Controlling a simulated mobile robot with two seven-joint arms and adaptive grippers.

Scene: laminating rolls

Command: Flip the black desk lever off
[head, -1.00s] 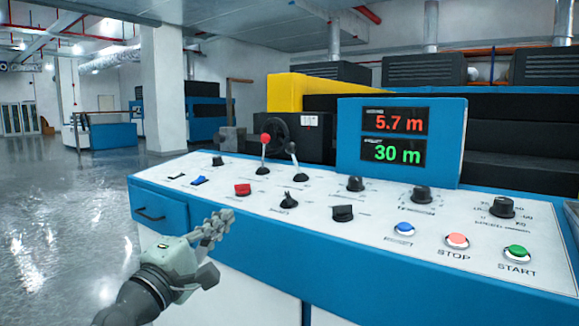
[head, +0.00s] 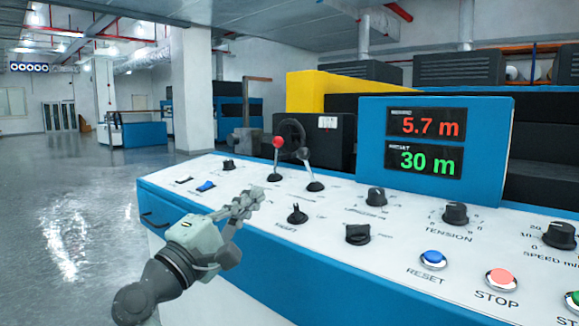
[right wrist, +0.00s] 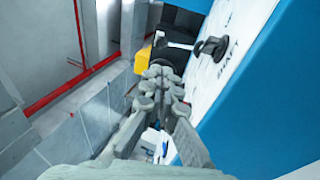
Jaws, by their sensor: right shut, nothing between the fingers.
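The black desk lever (head: 309,172) stands on the white panel of the blue control desk (head: 330,228), with a dark ball on a metal stem and a black base. It tilts to the left in the head view. Beside it on the left is a lever with a red ball (head: 278,143). My right gripper (head: 252,198) is shut and empty, over the near left part of the panel, nearer than both levers and apart from them. Its closed fingers (right wrist: 160,78) also show in the right wrist view. My left gripper is not in view.
A black rotary switch (head: 297,215) sits right of my right gripper, and it appears to be the black knob (right wrist: 212,47) in the right wrist view. A blue rocker switch (head: 206,186) lies to the left. The display box (head: 480,150) stands behind. Open floor (head: 85,215) is on the left.

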